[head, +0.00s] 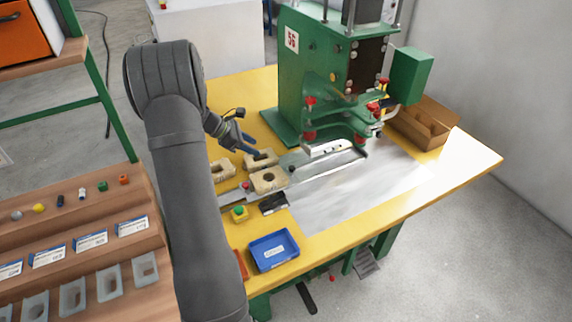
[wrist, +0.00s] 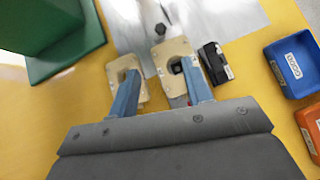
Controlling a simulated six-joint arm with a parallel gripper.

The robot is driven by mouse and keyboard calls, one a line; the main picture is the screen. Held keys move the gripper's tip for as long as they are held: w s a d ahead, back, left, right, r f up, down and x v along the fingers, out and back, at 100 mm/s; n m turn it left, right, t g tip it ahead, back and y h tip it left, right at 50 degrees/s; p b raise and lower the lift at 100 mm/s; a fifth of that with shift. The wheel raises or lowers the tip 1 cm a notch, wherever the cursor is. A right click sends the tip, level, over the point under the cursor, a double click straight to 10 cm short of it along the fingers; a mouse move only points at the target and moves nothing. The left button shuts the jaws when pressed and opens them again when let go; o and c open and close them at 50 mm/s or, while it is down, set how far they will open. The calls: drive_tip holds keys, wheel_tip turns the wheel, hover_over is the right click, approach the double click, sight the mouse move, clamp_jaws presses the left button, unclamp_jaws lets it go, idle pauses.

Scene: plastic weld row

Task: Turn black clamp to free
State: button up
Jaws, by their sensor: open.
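A small black knob-like part (wrist: 160,29) stands on the metal plate beyond the blocks. I cannot tell which of these is the black clamp, or its setting. The gripper touches neither.
The cream blocks (head: 268,180) (wrist: 127,78) have holes. A green press (head: 300,85) stands behind. A yellow box with a green button (head: 239,214) and a blue bin (head: 274,251) are near the front edge. A cardboard box (head: 420,123) sits right. The silver sheet (head: 350,195) is clear.

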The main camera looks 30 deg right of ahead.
sight(291, 167)
drive_tip(key=x, duration=1.7)
